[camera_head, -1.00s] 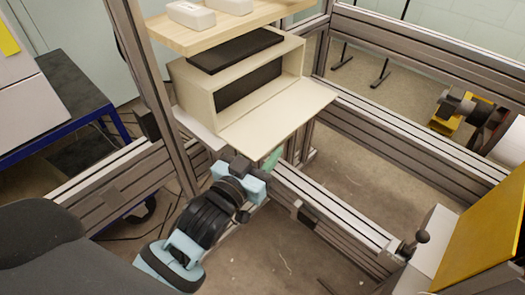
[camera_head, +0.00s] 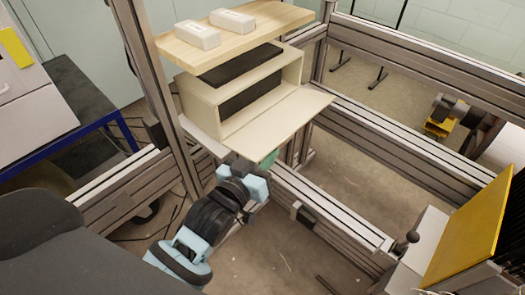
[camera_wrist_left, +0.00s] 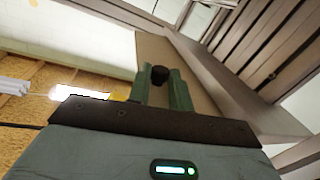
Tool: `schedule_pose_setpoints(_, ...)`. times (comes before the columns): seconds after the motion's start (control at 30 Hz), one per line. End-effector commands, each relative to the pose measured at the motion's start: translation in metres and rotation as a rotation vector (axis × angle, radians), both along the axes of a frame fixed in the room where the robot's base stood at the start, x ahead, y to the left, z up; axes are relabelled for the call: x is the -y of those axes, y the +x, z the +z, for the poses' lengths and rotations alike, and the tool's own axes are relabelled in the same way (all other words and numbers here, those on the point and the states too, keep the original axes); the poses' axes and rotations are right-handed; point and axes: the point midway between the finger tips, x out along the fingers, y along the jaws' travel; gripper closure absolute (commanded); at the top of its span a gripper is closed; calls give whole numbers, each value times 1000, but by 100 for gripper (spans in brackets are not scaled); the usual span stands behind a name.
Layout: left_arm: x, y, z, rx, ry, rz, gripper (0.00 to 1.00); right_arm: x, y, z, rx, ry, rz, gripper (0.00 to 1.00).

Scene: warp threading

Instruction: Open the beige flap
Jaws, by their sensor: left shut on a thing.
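The beige flap (camera_head: 280,118) is hinged along the lower front of the beige box (camera_head: 203,103). It is folded down and out, roughly level, and the box front stands open on a dark inside. My left gripper (camera_head: 269,158) is at the flap's near outer edge, below it. In the left wrist view its green fingers (camera_wrist_left: 164,82) are shut on a small black knob (camera_wrist_left: 160,74), with a beige panel (camera_wrist_left: 153,50) behind it. The knob is hidden in the head view. My right gripper is not in view.
A wooden shelf (camera_head: 240,38) with two white blocks stands above the box. Metal frame beams (camera_head: 325,215) run beside and below my left arm. A yellow panel (camera_head: 470,228) stands at the right. The floor inside the frame looks mostly clear.

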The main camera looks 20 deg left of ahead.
Motion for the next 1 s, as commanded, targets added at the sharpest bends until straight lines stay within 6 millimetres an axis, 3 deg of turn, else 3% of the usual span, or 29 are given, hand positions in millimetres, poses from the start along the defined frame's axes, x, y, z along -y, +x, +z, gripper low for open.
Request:
schedule_pose_setpoints(0.03, 0, 0, 9, -6, -21, 1, 100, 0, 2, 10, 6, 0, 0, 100)
schedule_pose_setpoints(0.3, -1, 1, 17, -43, -125, 0, 100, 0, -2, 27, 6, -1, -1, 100)
schedule_pose_setpoints(0.7, -1, 0, 15, -50, -142, 1, 100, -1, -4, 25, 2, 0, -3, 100)
schedule_pose_setpoints(0.73, -1, 0, 15, -50, -143, 1, 78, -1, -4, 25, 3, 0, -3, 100)
schedule_pose_setpoints(0.9, -1, 0, 15, -50, -142, 0, 57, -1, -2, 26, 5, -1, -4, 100)
schedule_pose_setpoints(1.0, -1, 0, 15, -50, -142, 0, 57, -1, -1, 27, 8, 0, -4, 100)
